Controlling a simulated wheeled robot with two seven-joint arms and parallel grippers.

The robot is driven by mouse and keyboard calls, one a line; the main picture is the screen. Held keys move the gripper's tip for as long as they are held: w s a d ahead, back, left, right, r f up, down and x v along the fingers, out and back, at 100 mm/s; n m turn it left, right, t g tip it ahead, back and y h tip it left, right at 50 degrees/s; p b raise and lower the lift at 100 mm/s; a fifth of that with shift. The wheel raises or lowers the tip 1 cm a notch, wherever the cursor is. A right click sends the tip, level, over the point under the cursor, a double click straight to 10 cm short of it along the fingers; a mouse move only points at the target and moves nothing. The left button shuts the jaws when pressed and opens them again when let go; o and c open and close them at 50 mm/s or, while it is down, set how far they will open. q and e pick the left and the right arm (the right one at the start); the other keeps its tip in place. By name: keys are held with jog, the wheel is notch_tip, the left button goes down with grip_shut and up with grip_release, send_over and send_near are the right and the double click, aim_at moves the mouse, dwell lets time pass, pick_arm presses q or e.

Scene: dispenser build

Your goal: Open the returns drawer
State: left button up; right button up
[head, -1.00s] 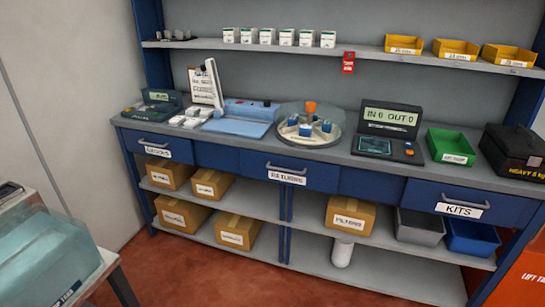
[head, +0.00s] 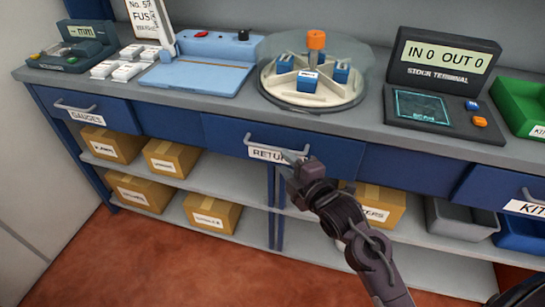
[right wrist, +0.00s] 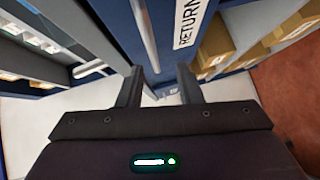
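The returns drawer (head: 228,132) is a blue front in the middle of the bench and looks flush shut. Its grey bar handle (head: 262,147) sits above a white label, partly covered by my right gripper (head: 291,160). In the right wrist view the handle (right wrist: 145,35) stands ahead of the fingers, with the label (right wrist: 188,22) to its right. My right gripper (right wrist: 161,75) is open and empty, its fingers spread just short of the bar. I cannot tell whether anything touches. My left gripper is not in view.
The gauges drawer (head: 107,112) is at left and the kits drawer (head: 500,190) at right, both shut. The bench top carries a round dispenser (head: 312,75), a blue device (head: 205,65) and a stock terminal (head: 440,80). The red floor in front is clear.

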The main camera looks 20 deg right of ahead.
aim_at(273, 148)
jog(key=shift+w+a+r, duration=0.2)
jog(key=shift+w+r, duration=0.3)
jog(key=shift+x, duration=3.15)
jog(key=shift+f, duration=0.1)
grip_shut()
